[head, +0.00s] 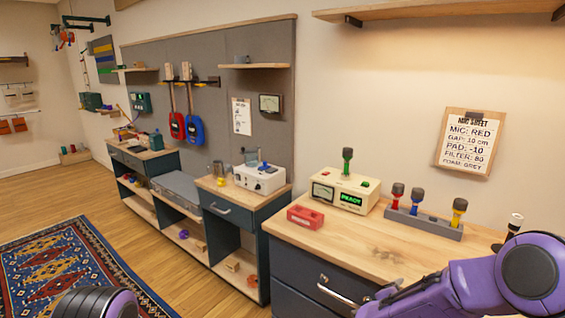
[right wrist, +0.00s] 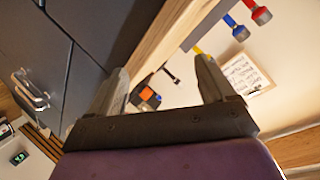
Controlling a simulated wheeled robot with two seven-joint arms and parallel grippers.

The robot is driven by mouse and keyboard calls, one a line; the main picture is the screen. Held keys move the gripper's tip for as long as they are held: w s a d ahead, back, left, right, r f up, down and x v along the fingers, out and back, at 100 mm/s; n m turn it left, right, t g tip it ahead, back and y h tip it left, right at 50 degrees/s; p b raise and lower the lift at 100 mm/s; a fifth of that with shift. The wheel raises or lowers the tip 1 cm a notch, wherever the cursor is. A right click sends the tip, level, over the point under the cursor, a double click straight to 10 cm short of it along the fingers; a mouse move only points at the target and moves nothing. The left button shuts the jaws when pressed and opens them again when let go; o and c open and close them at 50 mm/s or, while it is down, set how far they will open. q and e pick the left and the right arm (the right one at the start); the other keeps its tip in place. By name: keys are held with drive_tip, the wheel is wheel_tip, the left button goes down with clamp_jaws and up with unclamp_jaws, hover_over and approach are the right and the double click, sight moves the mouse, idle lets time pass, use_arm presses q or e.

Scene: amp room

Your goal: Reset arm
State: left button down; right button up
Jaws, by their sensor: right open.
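My right arm comes in at the lower right of the head view. In the right wrist view my right gripper (right wrist: 162,72) is open, its two grey fingers wide apart with nothing between them. It is by the front edge of the wooden-topped cabinet (head: 400,252), whose dark drawers show at the left of the wrist view. My left gripper is not in view; a dark and purple part of mine shows at the bottom left of the head view.
On the cabinet stand a cream meter box (head: 342,190) with a green microphone, a red box (head: 305,217), and a grey rack (head: 423,222) holding red, blue and yellow microphones. A clipboard sheet (head: 470,140) hangs above. Floor by the patterned rug (head: 75,265) is open.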

drive_tip(key=s+a+f+n+g+y+b, duration=0.1)
drive_tip(key=s+a+f+n+y, duration=0.2)
drive_tip(key=s+f, duration=0.65)
drive_tip(key=s+a+f+n+g+y+b, duration=0.15)
drive_tip(key=s+f+n, duration=0.25)
drive_tip(key=s+f, duration=0.55)
drive_tip(key=s+d+f+n+g+y, duration=0.1)
drive_tip(key=s+f+g, duration=0.1)
drive_tip(key=s, duration=0.7)
drive_tip(key=s+d+f+n+g+b, duration=0.1)
drive_tip(key=s+f, duration=0.3)
drive_tip(key=s, duration=0.6)
drive_tip(key=shift+s+d+n+g+y, duration=0.15)
drive_tip(key=shift+d+n+g+y, duration=0.15)
drive_tip(key=shift+n, duration=0.5)
